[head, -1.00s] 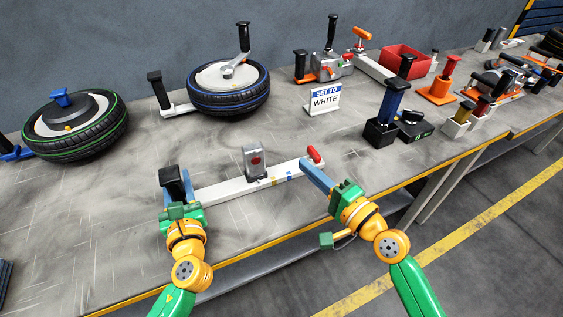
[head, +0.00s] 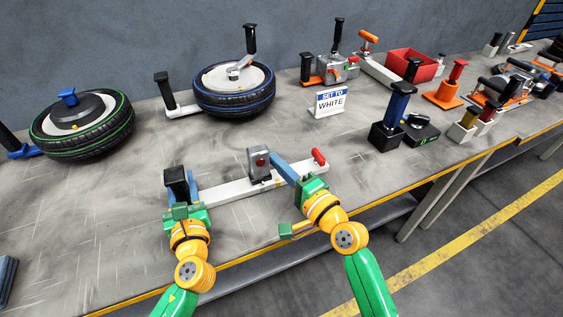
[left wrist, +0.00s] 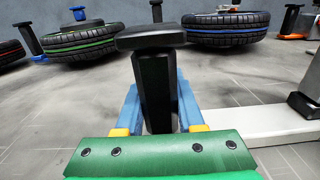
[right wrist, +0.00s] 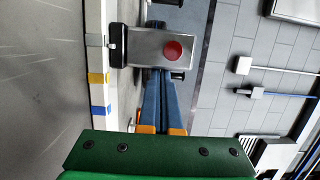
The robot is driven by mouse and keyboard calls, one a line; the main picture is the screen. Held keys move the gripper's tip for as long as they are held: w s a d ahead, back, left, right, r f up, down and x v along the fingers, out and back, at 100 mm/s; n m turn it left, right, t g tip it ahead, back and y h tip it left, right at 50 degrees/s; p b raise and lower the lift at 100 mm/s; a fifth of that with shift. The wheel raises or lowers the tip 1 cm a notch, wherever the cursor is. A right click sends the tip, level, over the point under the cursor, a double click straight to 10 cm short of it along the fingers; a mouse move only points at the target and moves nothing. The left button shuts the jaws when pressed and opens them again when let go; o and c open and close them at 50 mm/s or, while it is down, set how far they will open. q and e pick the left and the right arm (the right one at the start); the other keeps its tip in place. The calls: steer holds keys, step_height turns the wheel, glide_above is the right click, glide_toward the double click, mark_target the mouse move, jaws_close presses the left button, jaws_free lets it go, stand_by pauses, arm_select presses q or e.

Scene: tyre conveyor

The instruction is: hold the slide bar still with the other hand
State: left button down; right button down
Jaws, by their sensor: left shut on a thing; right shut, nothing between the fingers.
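The slide bar (head: 230,190) is a long white bar lying on the table, with a black upright handle (head: 176,181) at its left end and a red knob (head: 319,158) at its right end. My left gripper (head: 181,190) is shut on the black handle, which stands between its blue fingers in the left wrist view (left wrist: 156,95). A grey slider block (head: 257,163) with a red button sits on the bar. My right gripper (head: 274,160) is shut and empty, its fingertips right beside the block. In the right wrist view the block (right wrist: 148,46) lies just past the fingertips; contact is unclear.
A white sign reading "SET TO WHITE" (head: 331,101) stands behind the bar. Two tyres (head: 82,130) (head: 233,91) lie at the back left. A blue-handled black block (head: 388,135) stands to the right. The table's yellow-striped front edge (head: 240,259) is near my arms.

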steer(key=shift+s+a, duration=0.1)
steer(key=shift+a, duration=0.25)
steer(key=shift+d, duration=0.4)
steer(key=d, duration=0.4)
steer(key=shift+f, duration=0.1)
steer(key=v, duration=0.8)
steer(key=shift+s+d, duration=0.1)
steer(key=shift+s, duration=0.15)
